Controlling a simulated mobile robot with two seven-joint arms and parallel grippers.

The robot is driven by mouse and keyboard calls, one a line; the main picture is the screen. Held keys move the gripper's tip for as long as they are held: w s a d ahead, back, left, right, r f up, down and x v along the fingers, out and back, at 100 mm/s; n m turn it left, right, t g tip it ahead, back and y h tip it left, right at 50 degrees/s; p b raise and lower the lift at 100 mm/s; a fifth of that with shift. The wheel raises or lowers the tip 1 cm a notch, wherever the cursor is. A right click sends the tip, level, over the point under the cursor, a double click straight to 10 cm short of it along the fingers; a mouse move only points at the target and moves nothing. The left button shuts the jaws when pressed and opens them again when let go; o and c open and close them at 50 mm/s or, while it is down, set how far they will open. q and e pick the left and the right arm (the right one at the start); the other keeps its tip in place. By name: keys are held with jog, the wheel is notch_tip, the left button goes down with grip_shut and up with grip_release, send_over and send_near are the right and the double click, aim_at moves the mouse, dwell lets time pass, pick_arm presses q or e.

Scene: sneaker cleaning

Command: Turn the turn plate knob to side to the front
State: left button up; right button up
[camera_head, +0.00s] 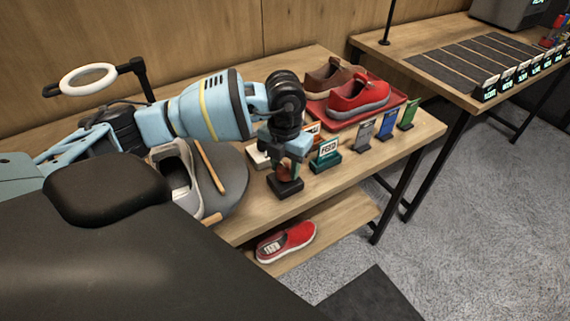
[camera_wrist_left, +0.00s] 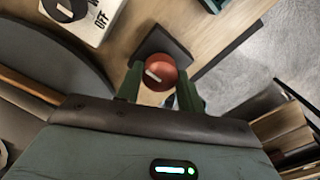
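The turn plate knob is a copper-red round knob (camera_wrist_left: 161,72) with a white mark, on a dark square base (camera_head: 286,187). In the left wrist view the white mark lies on its left part. My left gripper (camera_head: 287,168) points down at the knob, with one green finger on each side of it in the left wrist view (camera_wrist_left: 160,88). I cannot tell whether the fingers press on it. The grey round turn plate (camera_head: 234,187) is left of the knob and bears a light grey sneaker (camera_head: 183,185), partly hidden by my arm. My right gripper is not in view.
A white OFF switch box (camera_wrist_left: 85,18) stands near the knob. A green FEED sign (camera_head: 327,155) and other small signs stand to the right. Red and brown shoes sit on a red tray (camera_head: 390,104) behind. A red shoe (camera_head: 286,242) lies on the lower shelf.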

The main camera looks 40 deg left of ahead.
pick_arm(q)
jog(key=shift+c, duration=0.7)
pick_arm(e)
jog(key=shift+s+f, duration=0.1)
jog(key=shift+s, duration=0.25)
